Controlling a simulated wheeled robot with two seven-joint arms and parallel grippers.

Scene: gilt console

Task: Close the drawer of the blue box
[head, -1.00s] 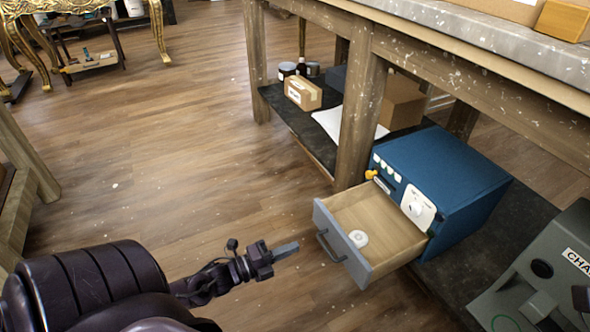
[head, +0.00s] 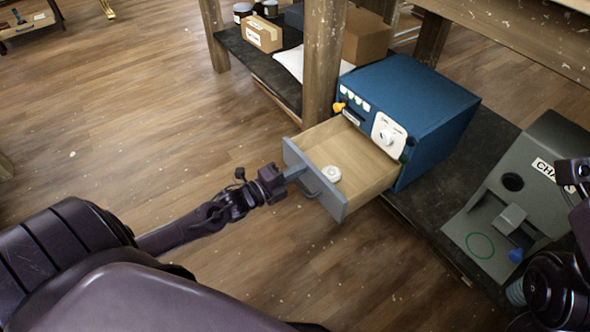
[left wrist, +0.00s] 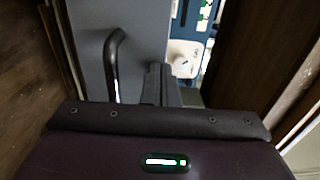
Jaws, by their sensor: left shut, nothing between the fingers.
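The blue box (head: 440,105) sits on the low dark shelf under the workbench. Its drawer (head: 315,187) is pulled well out, with a grey front, a dark bar handle (head: 310,184) and a light wooden inside. A small white round object (head: 331,173) lies in the drawer. My left gripper (head: 295,171) is shut and empty, its tips at the drawer front beside the handle; I cannot tell whether they touch. In the left wrist view the shut fingers (left wrist: 160,85) point along the grey front (left wrist: 145,40), right of the handle (left wrist: 113,60).
A grey-green sloped unit (head: 520,190) stands on the shelf right of the box. A wooden table leg (head: 322,60) rises just behind the drawer. Cardboard boxes (head: 366,36) sit farther back. The floor left of the drawer is clear.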

